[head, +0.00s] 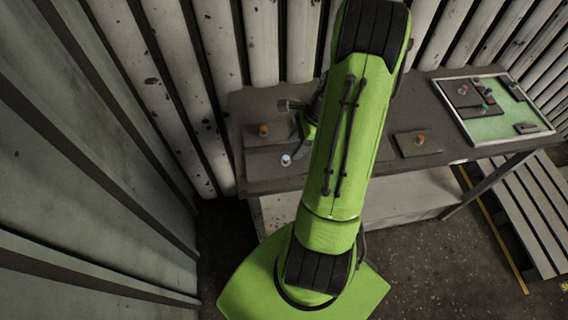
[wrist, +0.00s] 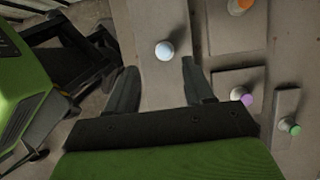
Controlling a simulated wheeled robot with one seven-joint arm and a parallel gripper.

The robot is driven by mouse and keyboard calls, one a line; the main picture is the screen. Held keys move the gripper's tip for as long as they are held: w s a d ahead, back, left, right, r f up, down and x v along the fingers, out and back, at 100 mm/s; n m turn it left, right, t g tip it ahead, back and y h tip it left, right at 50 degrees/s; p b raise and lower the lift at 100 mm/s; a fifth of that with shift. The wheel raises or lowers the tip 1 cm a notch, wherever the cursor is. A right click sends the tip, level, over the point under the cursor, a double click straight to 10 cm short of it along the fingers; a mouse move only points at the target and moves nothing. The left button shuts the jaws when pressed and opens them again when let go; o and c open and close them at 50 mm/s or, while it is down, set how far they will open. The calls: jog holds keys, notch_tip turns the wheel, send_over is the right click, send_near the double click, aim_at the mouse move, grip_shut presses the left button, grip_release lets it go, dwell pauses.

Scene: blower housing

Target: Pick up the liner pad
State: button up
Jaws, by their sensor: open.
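Several flat grey-brown plates with coloured knobs lie on the workbench (head: 375,105); I cannot tell by name which is the liner pad. In the wrist view a long flat plate (wrist: 163,20) with a pale blue-white knob (wrist: 164,50) lies ahead of my gripper (wrist: 158,75). The gripper is open and empty, its two fingers apart, with the knob in line with the gap between them. In the head view the pale knob (head: 285,160) is near the bench's front left, and my gripper is mostly hidden by my green arm.
An orange-knobbed plate (head: 263,130) lies behind it. Another orange-knobbed plate (head: 418,143) lies right of my arm. Purple-knobbed (wrist: 240,95) and green-knobbed (wrist: 290,127) plates sit close by at right. A green-floored tray (head: 500,128) holds several parts. A corrugated wall stands behind the bench.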

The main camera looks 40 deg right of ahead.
aim_at(286, 157)
jog(key=x, duration=0.6)
jog(key=shift+w+d+f, duration=0.1)
jog(key=shift+w+f, duration=0.05)
jog(key=shift+w, duration=0.2)
jog(key=shift+s, duration=0.1)
jog(key=shift+c, duration=0.3)
grip_shut()
